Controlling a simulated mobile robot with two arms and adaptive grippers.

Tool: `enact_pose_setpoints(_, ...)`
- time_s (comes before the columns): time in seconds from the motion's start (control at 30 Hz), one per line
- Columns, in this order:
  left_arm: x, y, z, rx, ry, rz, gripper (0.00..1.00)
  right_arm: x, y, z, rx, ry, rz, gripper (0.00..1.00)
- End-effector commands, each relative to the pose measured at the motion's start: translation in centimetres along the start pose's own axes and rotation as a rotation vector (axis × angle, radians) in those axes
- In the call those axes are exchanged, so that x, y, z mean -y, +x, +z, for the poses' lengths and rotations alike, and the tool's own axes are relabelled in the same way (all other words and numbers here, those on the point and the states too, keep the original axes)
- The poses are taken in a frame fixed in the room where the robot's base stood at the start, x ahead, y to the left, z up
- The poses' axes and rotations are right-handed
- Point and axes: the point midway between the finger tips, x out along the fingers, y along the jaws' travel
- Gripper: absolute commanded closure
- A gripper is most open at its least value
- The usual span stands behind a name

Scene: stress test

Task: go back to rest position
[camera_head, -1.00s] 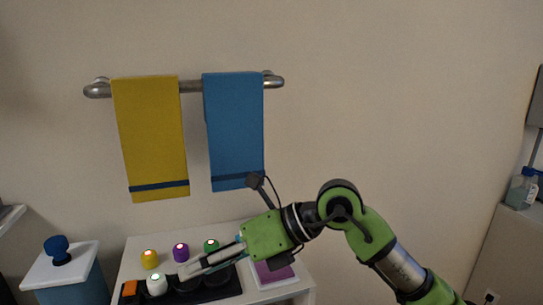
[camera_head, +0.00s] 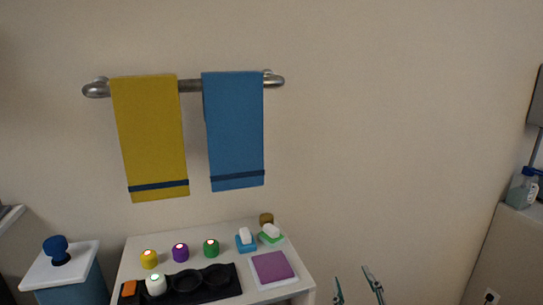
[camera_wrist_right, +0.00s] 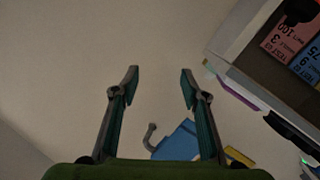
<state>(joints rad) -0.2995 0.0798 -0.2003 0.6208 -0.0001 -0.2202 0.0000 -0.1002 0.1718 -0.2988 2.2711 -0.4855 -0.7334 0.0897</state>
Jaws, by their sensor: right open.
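My right gripper (camera_head: 357,285) shows at the bottom of the head view, right of the white cabinet. Only its two finger tips are in frame, spread apart with nothing between them. In the right wrist view the fingers (camera_wrist_right: 160,85) are also wide apart and empty, with bare wall beyond. The rest of my right arm is out of the head view. My left gripper is not in view.
The white cabinet top (camera_head: 225,235) holds a black tray (camera_head: 222,290), a purple pad (camera_head: 271,267), several coloured buttons and two soaps. Yellow (camera_head: 150,135) and blue (camera_head: 235,130) towels hang on the rail. A bottle (camera_head: 521,188) stands at right.

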Motion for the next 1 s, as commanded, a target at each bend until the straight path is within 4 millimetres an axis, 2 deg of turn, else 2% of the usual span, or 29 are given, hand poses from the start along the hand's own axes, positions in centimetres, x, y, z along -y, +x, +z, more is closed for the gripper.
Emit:
enact_pose_setpoints(0.03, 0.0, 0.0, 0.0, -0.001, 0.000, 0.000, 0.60, 0.6, -1.4, 3.7, 0.117, 0.037, -0.025, 0.59)
enact_pose_setpoints(0.1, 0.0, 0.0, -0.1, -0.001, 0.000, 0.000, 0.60, 1.6, -3.6, 8.5, 0.279, 0.084, -0.065, 0.59)
enact_pose_setpoints(0.2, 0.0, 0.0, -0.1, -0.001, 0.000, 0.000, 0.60, 3.2, -7.8, 14.4, 0.498, 0.137, -0.128, 0.59)
enact_pose_setpoints(0.3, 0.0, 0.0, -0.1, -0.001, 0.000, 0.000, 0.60, 4.8, -12.2, 18.6, 0.679, 0.177, -0.191, 0.59)
enact_pose_setpoints(0.4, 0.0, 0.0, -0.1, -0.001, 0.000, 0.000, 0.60, 6.0, -16.3, 21.4, 0.823, 0.204, -0.248, 0.59)
enact_pose_setpoints(0.5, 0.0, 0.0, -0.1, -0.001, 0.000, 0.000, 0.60, 7.0, -20.1, 23.3, 0.945, 0.223, -0.300, 0.59)
enact_pose_setpoints(0.7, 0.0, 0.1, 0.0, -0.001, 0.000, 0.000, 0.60, 8.8, -26.9, 25.9, 1.147, 0.250, -0.398, 0.59)
enact_pose_setpoints(0.8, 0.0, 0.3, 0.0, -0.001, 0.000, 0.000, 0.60, 10.2, -25.5, 28.6, 1.149, 0.246, -0.397, 0.59)
enact_pose_setpoints(1.0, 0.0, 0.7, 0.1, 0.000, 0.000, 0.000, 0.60, 13.1, -24.3, 34.2, 1.169, 0.241, -0.405, 0.59)
